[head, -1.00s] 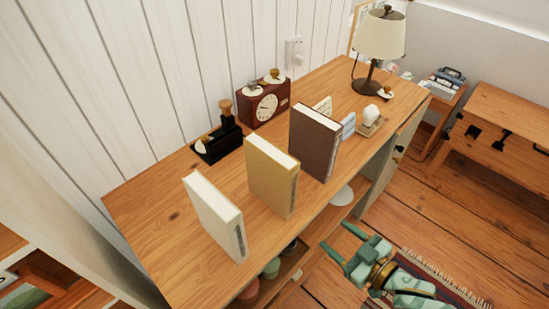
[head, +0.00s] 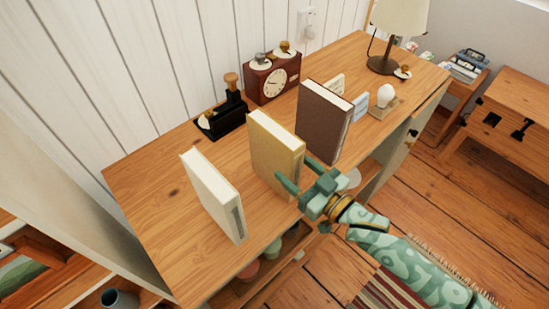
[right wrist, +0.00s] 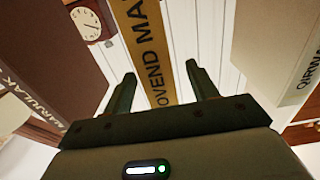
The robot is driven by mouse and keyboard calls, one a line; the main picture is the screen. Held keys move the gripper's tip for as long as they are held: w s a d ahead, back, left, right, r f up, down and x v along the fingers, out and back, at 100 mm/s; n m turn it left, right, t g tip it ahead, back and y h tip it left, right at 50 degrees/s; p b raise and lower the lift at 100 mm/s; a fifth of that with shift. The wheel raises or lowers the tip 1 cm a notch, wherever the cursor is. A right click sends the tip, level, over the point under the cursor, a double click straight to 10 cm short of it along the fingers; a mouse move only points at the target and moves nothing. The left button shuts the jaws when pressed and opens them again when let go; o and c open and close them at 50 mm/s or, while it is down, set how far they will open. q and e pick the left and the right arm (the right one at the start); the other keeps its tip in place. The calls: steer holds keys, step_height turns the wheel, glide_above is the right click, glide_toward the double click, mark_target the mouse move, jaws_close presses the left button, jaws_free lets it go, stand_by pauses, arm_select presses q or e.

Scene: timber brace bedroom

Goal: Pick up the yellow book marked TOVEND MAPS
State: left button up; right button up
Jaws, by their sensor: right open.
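The yellow book (head: 277,147) stands upright on the wooden shelf top, between a white book and a dark brown book. In the right wrist view its spine (right wrist: 148,45) shows part of the lettering "OVEND MA". My right gripper (head: 296,172) is open at the spine side of the yellow book, near the shelf's front edge. In the right wrist view its two fingertips (right wrist: 160,72) lie to either side of the spine in the picture. I cannot tell whether they touch the book or how far they reach past it. My left gripper is not in view.
The white book (head: 211,195) and the brown book (head: 323,123) stand close on either side. Behind are a black stand (head: 224,117) and a red-brown clock (head: 273,80). A lamp (head: 398,20) and a bulb-like ornament (head: 385,96) stand farther right. The shelf top's left end is clear.

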mark_target(281, 156)
steer(key=b+x, duration=0.1)
steer(key=x, duration=0.4)
steer(key=shift+w+r, duration=0.15)
steer(key=shift+w, duration=0.05)
jaws_close()
steer(key=shift+r, duration=0.1)
